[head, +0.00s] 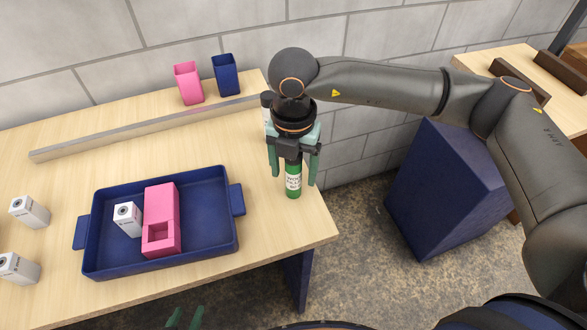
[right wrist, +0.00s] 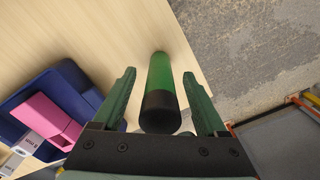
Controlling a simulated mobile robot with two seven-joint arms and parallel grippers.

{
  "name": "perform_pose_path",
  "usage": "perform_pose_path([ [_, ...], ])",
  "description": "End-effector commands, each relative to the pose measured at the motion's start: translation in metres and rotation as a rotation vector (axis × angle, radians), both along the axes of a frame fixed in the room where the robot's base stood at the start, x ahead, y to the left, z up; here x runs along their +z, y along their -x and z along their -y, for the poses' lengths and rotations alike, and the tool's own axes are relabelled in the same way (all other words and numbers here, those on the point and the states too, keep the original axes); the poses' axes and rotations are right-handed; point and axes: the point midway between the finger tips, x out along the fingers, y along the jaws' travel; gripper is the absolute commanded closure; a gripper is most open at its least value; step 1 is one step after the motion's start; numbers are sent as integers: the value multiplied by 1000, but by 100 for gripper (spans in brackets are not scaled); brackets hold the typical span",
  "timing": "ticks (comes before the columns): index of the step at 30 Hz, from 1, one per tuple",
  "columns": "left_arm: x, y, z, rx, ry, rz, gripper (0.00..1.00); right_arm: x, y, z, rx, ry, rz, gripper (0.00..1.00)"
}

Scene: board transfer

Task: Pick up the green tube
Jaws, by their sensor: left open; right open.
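The green tube (head: 293,178) stands upright on the wooden table near its right end. It has a white label, and a dark cap shows in the right wrist view (right wrist: 160,95). My right gripper (head: 293,178) is above it, pointing down, with its open fingers on either side of the tube. In the right wrist view the tube lies between the two fingers (right wrist: 160,100), with a gap on each side. My left gripper (head: 186,318) shows only as green fingertips at the bottom edge of the head view, away from the table objects.
A blue tray (head: 212,252) left of the tube holds a pink block (head: 162,200) and a white box (head: 127,219). Two white boxes (head: 30,211) lie further left. A grey bar (head: 130,132) and pink (head: 188,83) and blue (head: 226,75) cups stand behind. The table's right edge is close.

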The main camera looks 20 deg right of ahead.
Motion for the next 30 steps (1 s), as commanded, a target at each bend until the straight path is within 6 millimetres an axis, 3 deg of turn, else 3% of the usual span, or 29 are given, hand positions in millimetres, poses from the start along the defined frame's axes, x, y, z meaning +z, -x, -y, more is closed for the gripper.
perform_pose_path([
  [8, 0, 0, 0, 0, 0, 0, 50, -4, 0, 0, 0, 0, 0, 25],
  [27, 0, 0, 0, -1, -1, 0, 50, -3, 0, 0, 0, 0, 0, 97],
  [30, 0, 0, 0, -1, -1, -1, 50, -3, 0, 0, 0, 0, 0, 100],
])
